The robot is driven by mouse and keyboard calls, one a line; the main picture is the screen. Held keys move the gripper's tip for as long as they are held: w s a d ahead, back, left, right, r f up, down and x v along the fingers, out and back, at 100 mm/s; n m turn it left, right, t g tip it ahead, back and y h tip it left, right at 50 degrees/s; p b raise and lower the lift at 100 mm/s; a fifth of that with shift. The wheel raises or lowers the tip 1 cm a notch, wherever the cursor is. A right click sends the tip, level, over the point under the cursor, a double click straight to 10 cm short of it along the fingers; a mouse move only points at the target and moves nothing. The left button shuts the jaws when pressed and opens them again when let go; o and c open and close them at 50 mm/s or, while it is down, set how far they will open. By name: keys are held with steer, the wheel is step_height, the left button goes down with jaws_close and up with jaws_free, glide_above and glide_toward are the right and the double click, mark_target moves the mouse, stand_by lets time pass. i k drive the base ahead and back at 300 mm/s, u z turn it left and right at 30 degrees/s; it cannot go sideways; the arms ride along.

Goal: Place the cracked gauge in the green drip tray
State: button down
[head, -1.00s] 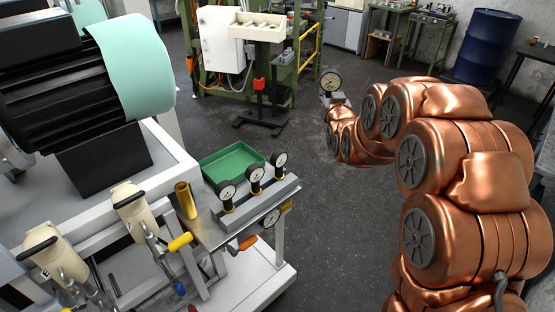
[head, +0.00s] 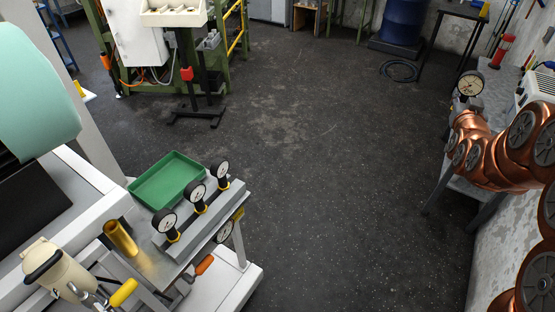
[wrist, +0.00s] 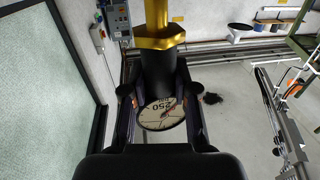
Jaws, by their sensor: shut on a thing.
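My gripper (head: 467,104) is shut on a round dial gauge (head: 470,84), held up at the right of the head view, far from the tray. In the wrist view the gauge's dial (wrist: 158,116) sits between my fingers (wrist: 160,96), with dark crack-like lines on its face, a black body and a brass fitting (wrist: 160,40). The green drip tray (head: 160,184) lies at the left of the head view on the machine's bench, and looks empty.
Three upright gauges (head: 195,193) stand on a grey block beside the tray. A brass cylinder (head: 120,238) and cream handled container (head: 58,272) are nearby. A grey table (head: 447,186) stands under my arm by the right wall. Open dark floor (head: 320,170) lies between.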

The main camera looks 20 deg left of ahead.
mark_target(186, 178)
steer(key=z, duration=0.05)
steer(key=i, duration=3.3)
steer(key=u, duration=5.1)
steer(key=i, duration=0.5)
steer(key=u, duration=0.1)
